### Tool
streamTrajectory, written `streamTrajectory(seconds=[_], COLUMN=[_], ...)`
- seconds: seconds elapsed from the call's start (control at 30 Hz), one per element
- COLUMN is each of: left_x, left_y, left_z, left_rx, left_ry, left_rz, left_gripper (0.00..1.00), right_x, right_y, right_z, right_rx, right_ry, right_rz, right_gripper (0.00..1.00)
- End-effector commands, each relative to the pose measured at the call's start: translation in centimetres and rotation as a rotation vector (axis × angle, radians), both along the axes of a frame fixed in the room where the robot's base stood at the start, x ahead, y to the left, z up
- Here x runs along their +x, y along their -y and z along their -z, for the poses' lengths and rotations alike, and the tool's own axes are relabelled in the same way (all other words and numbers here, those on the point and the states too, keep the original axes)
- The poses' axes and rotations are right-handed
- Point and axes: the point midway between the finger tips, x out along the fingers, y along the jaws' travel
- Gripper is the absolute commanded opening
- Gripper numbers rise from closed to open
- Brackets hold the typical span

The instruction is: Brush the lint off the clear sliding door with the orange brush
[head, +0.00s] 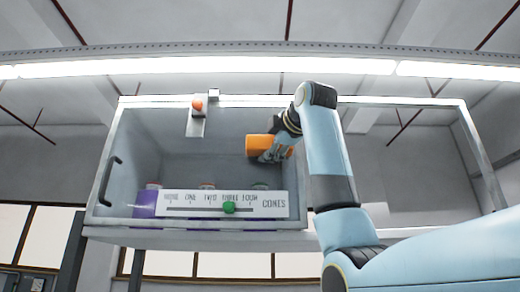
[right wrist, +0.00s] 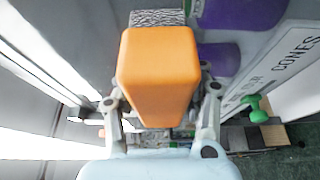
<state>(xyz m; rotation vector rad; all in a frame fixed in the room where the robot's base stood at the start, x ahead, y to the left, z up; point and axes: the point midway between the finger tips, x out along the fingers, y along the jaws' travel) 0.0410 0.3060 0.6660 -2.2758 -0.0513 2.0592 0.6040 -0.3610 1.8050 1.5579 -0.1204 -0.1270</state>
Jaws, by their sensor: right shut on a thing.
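The orange brush (head: 259,146) is in my right gripper (head: 282,147), held up at the right part of the clear sliding door (head: 225,125). In the right wrist view the brush's orange block (right wrist: 158,75) sits between the two fingers (right wrist: 160,112), which are shut on it. Its grey bristle end (right wrist: 157,18) points away from me; I cannot tell if it touches the door. The door covers the left part of a wall case and has a dark handle (head: 109,180) at its left. I cannot make out any lint. My left gripper is not in view.
A white CONES scale (head: 228,204) with a green slider (head: 229,207) runs along the case's bottom. Purple cones (head: 146,203) stand behind it. An orange knob (head: 197,105) is on a top bracket. The frame's right half looks open behind my right arm.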

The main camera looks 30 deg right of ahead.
Motion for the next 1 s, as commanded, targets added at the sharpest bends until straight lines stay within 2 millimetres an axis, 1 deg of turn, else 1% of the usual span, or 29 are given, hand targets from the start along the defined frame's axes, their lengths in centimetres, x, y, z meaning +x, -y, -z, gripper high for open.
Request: streamTrajectory(seconds=[0.1,0.37,0.47,0.77,1.0], left_x=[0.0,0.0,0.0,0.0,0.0], left_y=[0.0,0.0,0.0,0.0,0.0], left_z=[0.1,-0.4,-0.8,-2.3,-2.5], left_rx=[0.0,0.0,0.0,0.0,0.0], left_ry=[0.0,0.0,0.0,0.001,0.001], left_rz=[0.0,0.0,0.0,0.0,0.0], left_gripper=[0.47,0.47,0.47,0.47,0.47], right_x=[-0.4,-0.2,0.1,1.4,1.8], right_y=[0.6,0.6,0.2,-2.2,-2.9], right_z=[0.0,0.0,-0.1,-0.1,0.0], right_rx=[0.0,-0.001,-0.001,0.0,0.0], right_ry=[0.0,-0.001,-0.002,-0.002,-0.001], right_rz=[0.002,-0.001,-0.001,-0.003,-0.002], right_gripper=[0.17,0.17,0.17,0.17,0.17])
